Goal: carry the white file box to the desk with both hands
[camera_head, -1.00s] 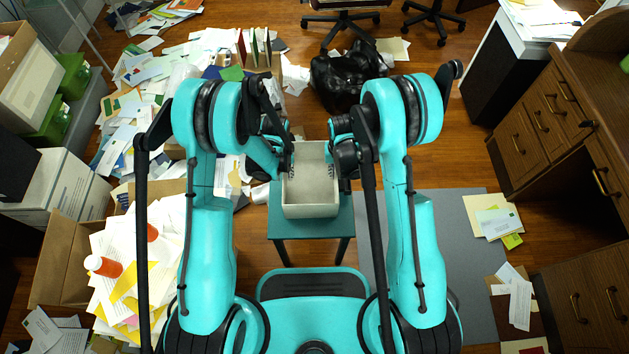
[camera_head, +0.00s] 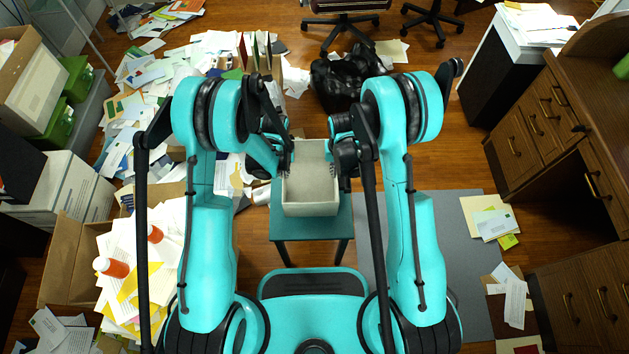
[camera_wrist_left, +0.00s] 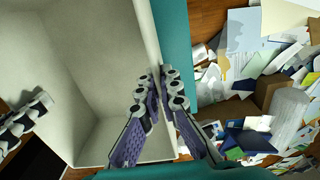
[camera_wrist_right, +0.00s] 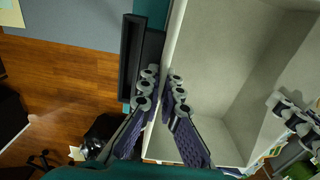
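The white file box (camera_head: 311,196) is open-topped and looks empty in the head view, over a small teal table (camera_head: 311,228). My left gripper (camera_head: 288,165) is at its left wall and my right gripper (camera_head: 336,165) at its right wall. In the left wrist view, the left gripper's fingers (camera_wrist_left: 158,76) pinch the box wall (camera_wrist_left: 150,45), one inside and one outside. In the right wrist view, the right gripper's fingers (camera_wrist_right: 162,80) pinch the opposite wall (camera_wrist_right: 176,35) likewise. The box looks level. Any gap under it is hidden.
A wooden desk with drawers (camera_head: 545,125) stands at the right. Papers (camera_head: 130,290) and boxes (camera_head: 65,265) clutter the left side. A black bag (camera_head: 340,78) and office chairs (camera_head: 340,25) are beyond the table. A grey mat (camera_head: 450,250) lies at the right, mostly clear.

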